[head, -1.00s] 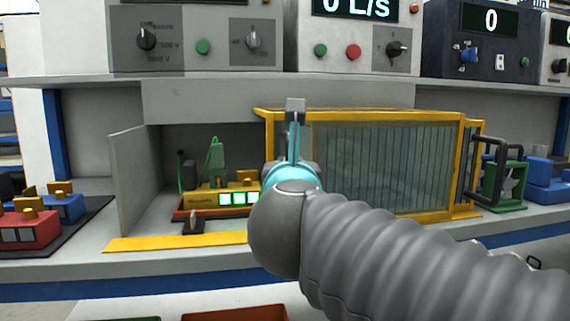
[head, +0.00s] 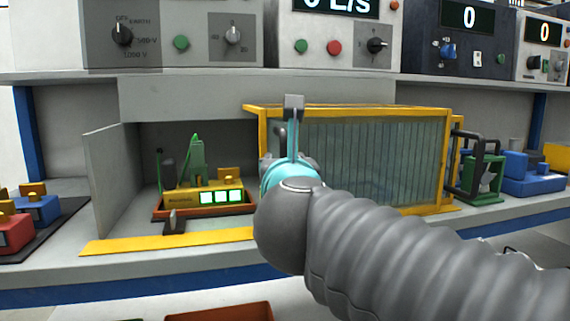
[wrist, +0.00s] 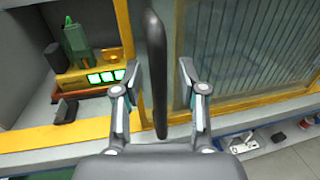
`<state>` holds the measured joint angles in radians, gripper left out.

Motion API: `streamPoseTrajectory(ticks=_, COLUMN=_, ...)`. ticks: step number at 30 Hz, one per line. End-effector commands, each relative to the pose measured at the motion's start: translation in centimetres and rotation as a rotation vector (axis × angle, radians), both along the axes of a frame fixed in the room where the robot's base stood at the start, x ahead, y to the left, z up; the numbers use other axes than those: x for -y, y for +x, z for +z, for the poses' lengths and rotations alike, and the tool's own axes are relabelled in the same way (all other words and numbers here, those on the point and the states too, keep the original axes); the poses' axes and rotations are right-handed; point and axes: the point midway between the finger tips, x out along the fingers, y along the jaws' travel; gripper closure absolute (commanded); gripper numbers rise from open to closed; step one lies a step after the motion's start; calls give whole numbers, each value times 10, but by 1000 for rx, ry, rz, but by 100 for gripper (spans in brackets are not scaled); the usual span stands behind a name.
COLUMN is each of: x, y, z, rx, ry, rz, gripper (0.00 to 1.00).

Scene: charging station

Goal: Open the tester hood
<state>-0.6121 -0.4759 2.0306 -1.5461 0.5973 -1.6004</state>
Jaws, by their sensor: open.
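The tester hood (head: 350,165) is a yellow-framed, ribbed clear cover over the right part of the tester bay. Its black upright bar handle (wrist: 155,65) shows in the wrist view. The handle lies between the two spread fingers of my gripper (wrist: 161,90), with space visible on both sides. In the head view, my gripper (head: 293,105) is in front of the hood's left edge and hides most of the handle. The tester (head: 197,195), yellow and green with lit green windows, stands uncovered in the bay's left part.
A grey side wall (head: 105,185) bounds the bay on the left, and a yellow strip (head: 130,245) runs along its front edge. A green device (head: 485,178) with a black frame stands right of the hood. Red and blue units (head: 15,230) are at far left.

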Motion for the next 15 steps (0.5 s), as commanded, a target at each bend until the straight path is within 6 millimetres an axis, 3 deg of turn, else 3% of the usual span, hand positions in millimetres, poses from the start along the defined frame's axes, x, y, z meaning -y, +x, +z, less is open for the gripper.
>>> streamPoseTrajectory(ticks=5, x=0, y=-7, z=1, rx=2, ry=0, rz=1, gripper=59)
streamPoseTrajectory(ticks=15, x=-1, y=-53, z=1, rx=3, ry=2, rz=6, gripper=59)
